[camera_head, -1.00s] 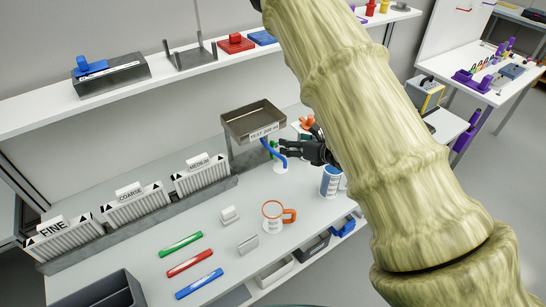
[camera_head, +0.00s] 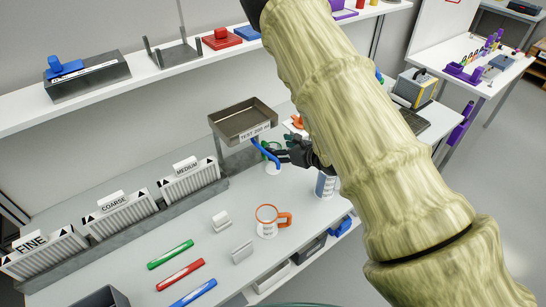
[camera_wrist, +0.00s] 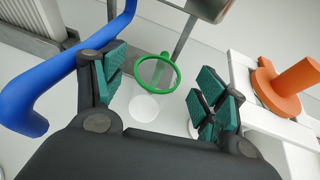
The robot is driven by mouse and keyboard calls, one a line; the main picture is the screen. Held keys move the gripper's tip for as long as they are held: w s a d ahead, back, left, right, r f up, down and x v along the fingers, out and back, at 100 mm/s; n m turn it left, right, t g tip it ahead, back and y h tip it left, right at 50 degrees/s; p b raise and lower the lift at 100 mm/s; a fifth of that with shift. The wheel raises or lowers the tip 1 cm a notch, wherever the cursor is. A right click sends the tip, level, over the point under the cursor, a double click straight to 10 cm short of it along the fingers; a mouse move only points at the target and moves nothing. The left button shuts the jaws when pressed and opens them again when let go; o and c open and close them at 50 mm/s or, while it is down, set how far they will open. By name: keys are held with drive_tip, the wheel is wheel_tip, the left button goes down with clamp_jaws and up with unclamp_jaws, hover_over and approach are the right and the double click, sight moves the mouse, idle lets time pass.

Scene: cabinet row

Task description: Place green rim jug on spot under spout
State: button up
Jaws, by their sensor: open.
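The green rim jug (camera_wrist: 157,74), a clear vessel with a green ring at its top, shows ahead in the wrist view. In the head view, its green rim (camera_head: 272,146) is partly hidden by the blue spout (camera_head: 264,153). The spout (camera_wrist: 50,80) lies left of the jug in the wrist view. A white round patch (camera_wrist: 143,108) shows at the jug's lower end; I cannot tell whether it is the spot or the jug's base. My gripper (camera_wrist: 160,92) is open, its teal-padded fingers apart on either side of the jug. No finger contact shows.
A metal tray (camera_head: 243,122) labelled TEST stands above the spout. An orange rim jug (camera_head: 268,222) stands in front on the bench. A blue-and-white cup (camera_head: 325,185) is close below my gripper. An orange object (camera_wrist: 290,88) stands on a white surface at right.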

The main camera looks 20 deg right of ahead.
drive_tip(key=w+a+f+p, duration=0.1)
drive_tip(key=w+f+p, duration=0.1)
drive_tip(key=w+f, duration=0.1)
drive_tip(key=w+a+f+p, duration=0.1)
drive_tip(key=w, duration=0.1)
drive_tip(key=shift+a+f, duration=0.25)
drive_tip(key=shift+a, duration=0.05)
drive_tip(key=shift+w+a+f+p, duration=0.3)
drive_tip(key=shift+w+f+p, duration=0.05)
drive_tip(key=shift+w+f, duration=0.1)
drive_tip(key=c, duration=1.1)
drive_tip(key=shift+r, duration=0.1)
drive_tip(key=shift+c, duration=0.4)
